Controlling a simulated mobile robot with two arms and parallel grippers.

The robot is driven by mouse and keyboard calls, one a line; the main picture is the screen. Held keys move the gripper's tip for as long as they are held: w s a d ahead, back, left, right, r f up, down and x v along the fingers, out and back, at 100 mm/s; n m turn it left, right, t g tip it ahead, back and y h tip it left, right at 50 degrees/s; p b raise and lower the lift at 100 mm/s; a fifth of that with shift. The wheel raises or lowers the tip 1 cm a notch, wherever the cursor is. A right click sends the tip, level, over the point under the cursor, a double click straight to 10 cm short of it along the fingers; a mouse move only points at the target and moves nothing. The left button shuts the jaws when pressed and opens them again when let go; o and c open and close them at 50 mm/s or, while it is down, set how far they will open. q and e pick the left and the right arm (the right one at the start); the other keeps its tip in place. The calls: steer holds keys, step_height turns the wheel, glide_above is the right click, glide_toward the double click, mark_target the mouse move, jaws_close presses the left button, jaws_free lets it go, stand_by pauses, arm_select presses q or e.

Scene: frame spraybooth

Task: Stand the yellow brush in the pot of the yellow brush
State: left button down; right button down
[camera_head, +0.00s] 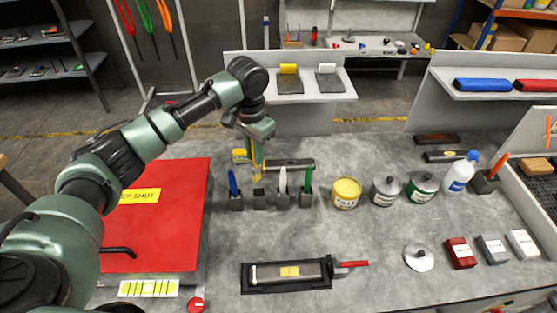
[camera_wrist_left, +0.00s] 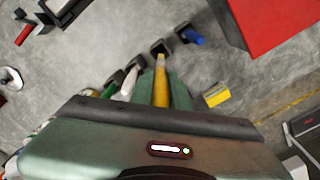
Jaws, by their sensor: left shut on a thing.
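My left gripper (camera_head: 258,150) is shut on the yellow brush (camera_head: 257,167), which hangs nearly upright, slightly tilted, below the fingers. In the left wrist view the yellow brush (camera_wrist_left: 161,92) runs between the fingers, its far end close to the empty dark pot (camera_wrist_left: 158,47). In the head view this empty pot (camera_head: 259,200) stands in the row just below the brush, between the pots of the blue and white brushes. The brush appears above the pot; the exact gap cannot be told. My right gripper is not in view.
The blue brush (camera_head: 232,183) stands left of the empty pot, the white brush (camera_head: 282,180) and green brush (camera_head: 307,180) right of it. A small yellow box (camera_head: 240,156) and a dark bar (camera_head: 295,164) lie behind. A yellow tin (camera_head: 346,192) stands right. The bench front is partly clear.

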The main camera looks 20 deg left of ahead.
mark_target(258, 180)
arm_select(q)
steer(key=shift+d, duration=0.15)
steer(key=shift+f, duration=1.1)
step_height(258, 180, down, 2)
steer(key=shift+f, duration=1.4)
steer(key=shift+f+b, duration=0.55)
steer(key=shift+f, duration=0.95)
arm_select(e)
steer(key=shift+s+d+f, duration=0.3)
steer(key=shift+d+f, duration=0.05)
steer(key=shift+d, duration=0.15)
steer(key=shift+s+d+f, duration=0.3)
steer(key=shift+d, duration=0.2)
arm_select(q)
steer(key=shift+f+b, duration=0.3)
steer(key=shift+f, duration=0.75)
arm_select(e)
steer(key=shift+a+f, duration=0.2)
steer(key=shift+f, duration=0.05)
